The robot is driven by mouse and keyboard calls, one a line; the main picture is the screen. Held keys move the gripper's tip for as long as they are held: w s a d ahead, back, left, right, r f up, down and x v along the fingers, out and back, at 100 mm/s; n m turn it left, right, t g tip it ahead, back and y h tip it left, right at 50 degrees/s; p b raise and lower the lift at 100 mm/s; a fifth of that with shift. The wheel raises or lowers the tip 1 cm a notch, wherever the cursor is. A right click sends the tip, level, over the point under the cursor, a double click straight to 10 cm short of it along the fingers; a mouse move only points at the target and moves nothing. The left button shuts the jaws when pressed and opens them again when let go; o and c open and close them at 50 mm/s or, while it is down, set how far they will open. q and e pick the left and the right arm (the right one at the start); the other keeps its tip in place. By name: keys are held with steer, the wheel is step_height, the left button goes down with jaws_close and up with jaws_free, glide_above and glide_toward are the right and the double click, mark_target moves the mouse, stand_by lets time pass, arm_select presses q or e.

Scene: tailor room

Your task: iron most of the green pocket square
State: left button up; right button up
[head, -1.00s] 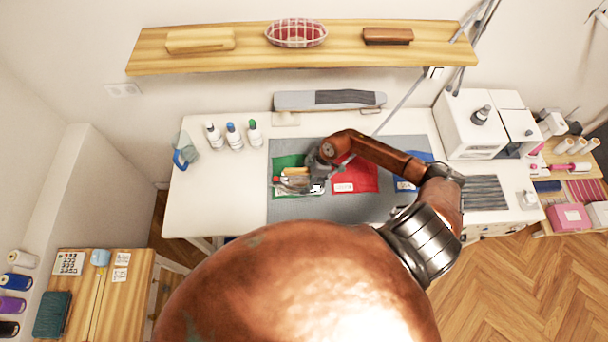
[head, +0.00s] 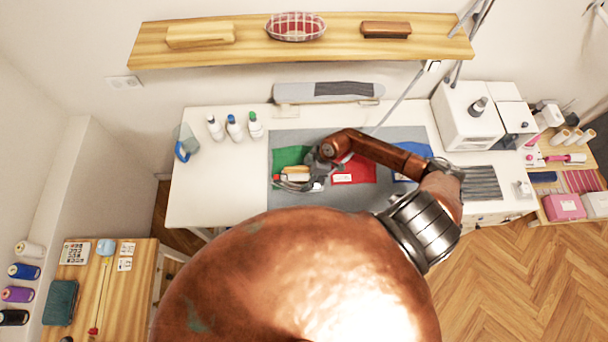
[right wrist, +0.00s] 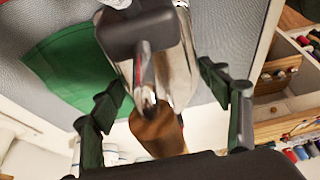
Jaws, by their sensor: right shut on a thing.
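The green pocket square (head: 287,156) lies on the left part of the grey mat (head: 390,134). Its far part shows; the iron and my right gripper hide much of its near part. It also shows in the right wrist view (right wrist: 72,68). The small iron (head: 296,172), with a shiny metal body, is over the near part of the cloth. Whether its plate touches the cloth is hard to tell. My right gripper (head: 311,166) is shut on the iron; its dark fingers stand on both sides of it in the right wrist view (right wrist: 170,103). My left gripper is not in view.
A red cloth (head: 358,170) lies right of the iron, and a blue cloth (head: 415,164) farther right, partly behind my arm. Several bottles (head: 234,128) stand at the table's left back. A sleeve board (head: 328,91) is behind the mat. A white machine (head: 465,115) stands at right.

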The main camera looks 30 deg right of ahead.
steer(key=shift+w+d, duration=0.1)
steer(key=shift+w+d+r+b, duration=0.1)
steer(key=shift+w+d+b, duration=0.4)
steer(key=shift+w, duration=0.55)
steer(key=shift+w+d+b, duration=0.2)
steer(key=shift+w+d, duration=0.5)
steer(key=shift+w, duration=0.35)
steer(key=shift+w+d+r+b, duration=0.1)
steer(key=shift+w+d+b, duration=0.4)
steer(key=shift+w, duration=0.55)
steer(key=shift+d, duration=0.1)
steer(key=shift+w, duration=0.1)
steer(key=shift+w+d+b, duration=0.55)
steer(key=shift+w+d, duration=0.05)
steer(key=shift+w, duration=0.4)
steer(key=shift+w+d+b, duration=0.55)
steer(key=shift+w+d, duration=0.1)
steer(key=shift+w, duration=0.4)
steer(key=shift+w+d+b, duration=0.55)
steer(key=shift+w+d, duration=0.05)
steer(key=shift+w, duration=0.4)
steer(key=shift+r, duration=0.15)
step_height(320, 180, up, 7)
steer(key=p, duration=0.7)
steer(key=shift+a, duration=0.1)
steer(key=shift+c, duration=0.2)
